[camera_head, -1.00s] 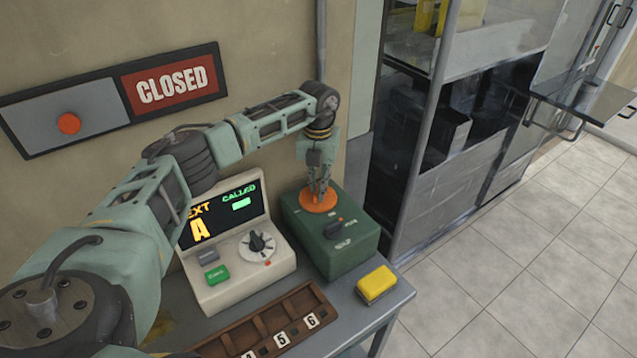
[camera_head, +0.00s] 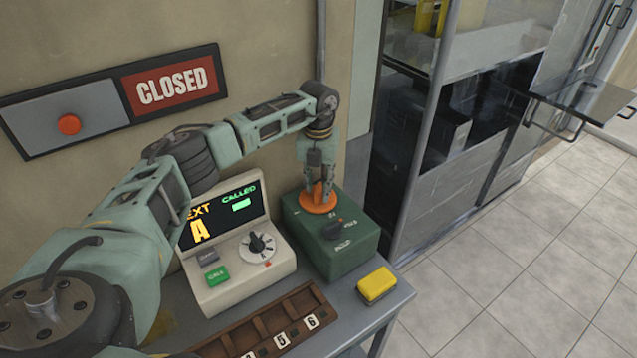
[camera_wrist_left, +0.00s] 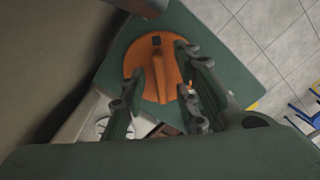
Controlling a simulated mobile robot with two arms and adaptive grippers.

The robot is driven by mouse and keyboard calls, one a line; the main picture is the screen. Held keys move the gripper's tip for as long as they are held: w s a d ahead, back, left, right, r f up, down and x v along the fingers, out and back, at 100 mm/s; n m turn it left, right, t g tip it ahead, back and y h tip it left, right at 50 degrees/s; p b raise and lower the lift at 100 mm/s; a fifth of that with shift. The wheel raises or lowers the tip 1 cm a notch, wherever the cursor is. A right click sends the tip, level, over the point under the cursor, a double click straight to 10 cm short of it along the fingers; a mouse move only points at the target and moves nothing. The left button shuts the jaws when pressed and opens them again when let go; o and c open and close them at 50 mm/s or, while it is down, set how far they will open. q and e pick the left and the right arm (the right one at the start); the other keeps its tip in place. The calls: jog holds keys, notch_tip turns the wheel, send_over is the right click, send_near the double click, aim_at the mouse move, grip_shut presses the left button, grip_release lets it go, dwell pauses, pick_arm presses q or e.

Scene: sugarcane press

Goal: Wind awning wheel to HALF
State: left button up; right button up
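An orange round wheel (camera_head: 318,203) sits on top of a green box (camera_head: 330,245). In the left wrist view the orange wheel (camera_wrist_left: 158,68) shows a raised ridge across it and a small dark square mark near its edge. My left gripper (camera_head: 318,188) points down onto the wheel. In the wrist view the left gripper (camera_wrist_left: 161,82) has its fingers apart on either side of the ridge, with gaps visible. A dark knob (camera_head: 334,229) is on the box beside small lettering I cannot read. My right gripper does not show.
A cream console (camera_head: 245,280) with a screen and dial stands left of the box. A yellow block (camera_head: 377,285) lies at the table's right edge. A brown tray (camera_head: 245,328) is in front. A CLOSED sign (camera_head: 171,86) hangs on the wall. A glass cabinet stands at right.

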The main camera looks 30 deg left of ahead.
aim_at(318, 187)
pick_arm(q)
notch_tip(318, 187, up, 12)
dwell(0.5)
jog(key=shift+r, duration=0.1)
